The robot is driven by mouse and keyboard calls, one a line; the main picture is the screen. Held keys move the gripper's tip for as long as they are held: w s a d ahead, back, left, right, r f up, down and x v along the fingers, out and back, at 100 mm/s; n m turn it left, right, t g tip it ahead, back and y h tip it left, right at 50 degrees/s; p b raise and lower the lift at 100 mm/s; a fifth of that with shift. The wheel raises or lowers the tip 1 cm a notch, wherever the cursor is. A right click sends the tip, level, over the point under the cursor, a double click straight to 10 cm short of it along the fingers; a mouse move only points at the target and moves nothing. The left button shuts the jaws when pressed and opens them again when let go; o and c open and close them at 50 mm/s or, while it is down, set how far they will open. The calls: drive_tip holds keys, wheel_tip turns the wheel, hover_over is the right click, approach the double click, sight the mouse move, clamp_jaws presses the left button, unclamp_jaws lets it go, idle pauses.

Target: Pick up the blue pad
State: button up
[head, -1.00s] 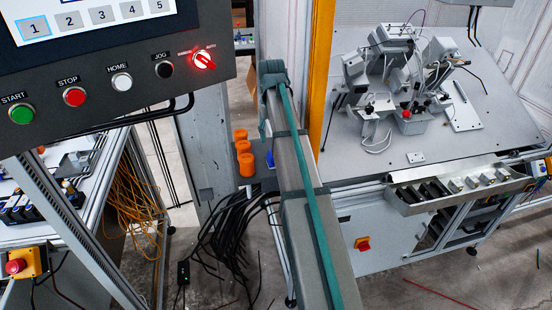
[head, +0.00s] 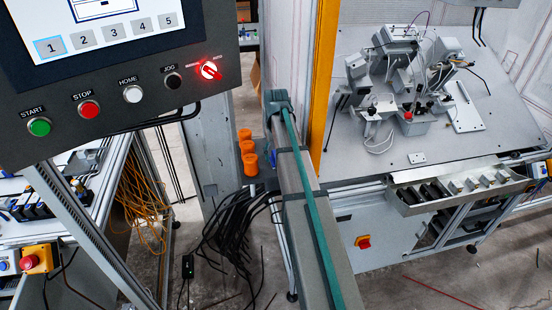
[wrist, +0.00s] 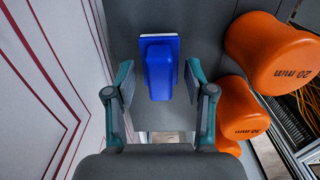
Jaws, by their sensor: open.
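The blue pad (wrist: 160,68) is a flat blue plate with a thick rounded raised part, lying on a grey surface. In the wrist view it shows at the upper middle, between the fingers of my gripper (wrist: 159,82). The fingers are open, one on each side, with a visible gap to the pad on both sides. I cannot tell how far the pad is below the fingertips.
A pale wall with red lines (wrist: 50,80) rises close on the left. In the head view, a yellow post (head: 320,85) stands just right of my arm.

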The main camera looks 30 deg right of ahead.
drive_tip(key=shift+c, duration=0.3)
clamp_jaws()
drive_tip(key=shift+r, duration=0.15)
wheel_tip(320, 180, up, 10)
drive_tip(key=b, duration=0.3)
idle(0.3)
